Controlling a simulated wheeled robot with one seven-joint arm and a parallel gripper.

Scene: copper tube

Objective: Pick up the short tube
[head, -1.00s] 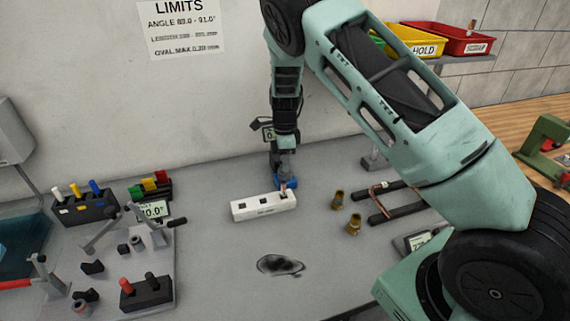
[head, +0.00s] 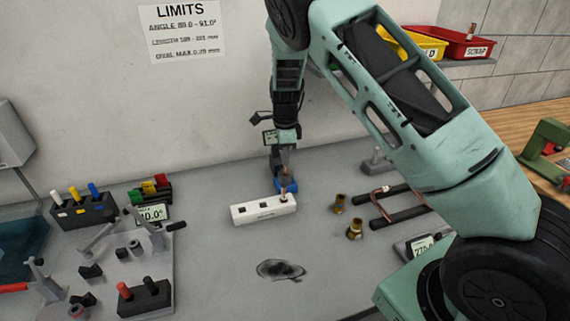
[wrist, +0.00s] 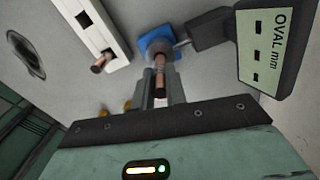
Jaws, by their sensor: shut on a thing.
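My gripper (wrist: 160,92) is shut on a short copper tube (wrist: 160,76), which shows between the fingers in the wrist view. In the head view my gripper (head: 285,162) is low at the back of the bench, and the held tube is hard to make out there. A blue-based gauge (wrist: 152,42) with a round grey part is right beyond the tube's far end; I cannot tell if they touch. A second short copper piece (wrist: 99,66) stands in an end hole of the white block (head: 250,212), beside my gripper.
The oval readout (wrist: 268,45) stands close to the right of my gripper in the wrist view. Two brass fittings (head: 355,229) and a dark rack (head: 400,214) lie right of the block. A fixture board (head: 145,300) is at left.

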